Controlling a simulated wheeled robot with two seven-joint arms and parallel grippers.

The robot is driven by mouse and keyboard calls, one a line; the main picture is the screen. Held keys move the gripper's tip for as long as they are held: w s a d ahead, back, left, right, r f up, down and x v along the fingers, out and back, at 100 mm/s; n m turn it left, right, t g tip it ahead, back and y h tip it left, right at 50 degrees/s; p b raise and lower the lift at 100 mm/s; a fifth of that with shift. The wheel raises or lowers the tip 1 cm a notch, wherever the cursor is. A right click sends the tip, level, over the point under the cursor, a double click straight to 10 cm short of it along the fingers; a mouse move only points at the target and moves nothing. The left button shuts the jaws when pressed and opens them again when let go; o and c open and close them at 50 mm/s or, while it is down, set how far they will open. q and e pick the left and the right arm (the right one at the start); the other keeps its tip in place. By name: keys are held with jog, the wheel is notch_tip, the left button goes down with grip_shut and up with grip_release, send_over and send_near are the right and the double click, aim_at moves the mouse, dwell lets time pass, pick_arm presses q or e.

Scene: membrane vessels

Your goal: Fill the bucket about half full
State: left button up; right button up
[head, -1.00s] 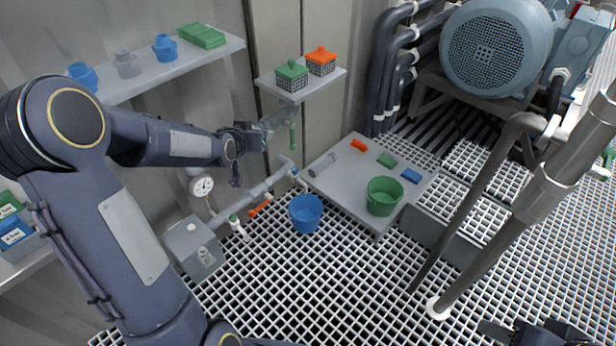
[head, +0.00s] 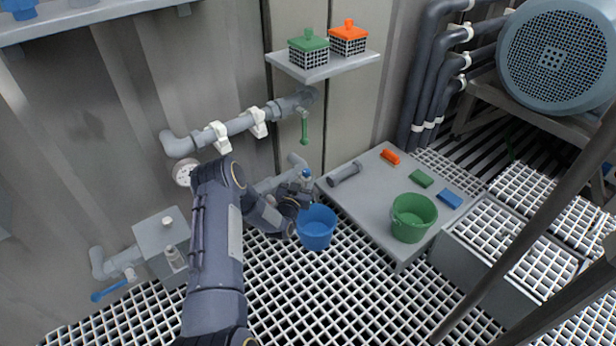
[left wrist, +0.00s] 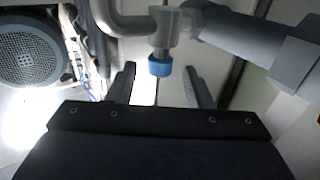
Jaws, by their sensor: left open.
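A blue bucket (head: 316,236) stands upright at the left edge of the grey platform, below a tap on the wall pipe. No stream of water shows, and I cannot tell the level inside. The tap has a blue knob (head: 306,173), which also shows in the left wrist view (left wrist: 160,67). My left gripper (head: 303,186) is at the tap, just above the bucket, partly hidden by its own wrist. In the left wrist view the left gripper (left wrist: 161,84) has its fingers apart, with the blue knob ahead between them and not gripped. My right gripper is out of view.
A green bucket (head: 413,218) stands on the grey platform (head: 370,207) with brushes and a grey cylinder. A pipe with a green lever (head: 304,128) runs above the tap. A grey box (head: 163,240) stands at left. Grating floor is open in front.

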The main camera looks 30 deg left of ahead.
aim_at(305, 176)
pick_arm(q)
jog(key=shift+w+a+b, duration=0.2)
jog(key=shift+w+b, duration=0.1)
jog(key=shift+w, duration=0.65)
jog(key=shift+w+a+b, duration=0.2)
jog(key=shift+w+b, duration=0.05)
jog(key=shift+w, duration=0.65)
jog(key=c, duration=0.9)
